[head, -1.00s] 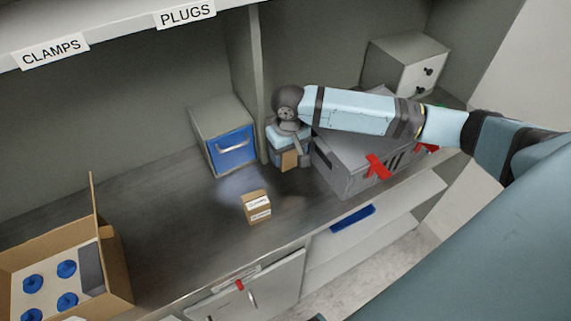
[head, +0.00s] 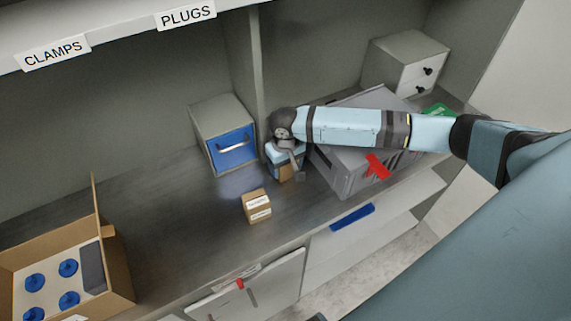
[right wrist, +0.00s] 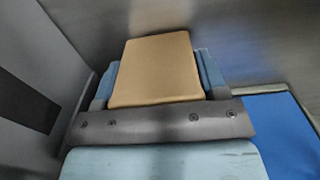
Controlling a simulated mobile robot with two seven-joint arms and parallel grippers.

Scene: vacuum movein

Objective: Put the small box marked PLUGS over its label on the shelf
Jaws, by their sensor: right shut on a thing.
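My right gripper (head: 288,174) is low over the counter, in front of the grey divider. In the right wrist view, its jaws (right wrist: 157,80) are shut on a small brown box (right wrist: 157,68), whose visible face is plain. In the head view the held box is mostly hidden by the gripper. Another small brown box (head: 257,207) with white labels stands on the counter to the left; its print is too small to read. The PLUGS label (head: 186,15) is on the shelf edge at the top, right of the CLAMPS label (head: 53,52). My left gripper is not in view.
A grey cabinet with a blue drawer (head: 231,149) stands left of the divider (head: 250,85). An open carton (head: 118,270) with blue knobbed parts is at lower left.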

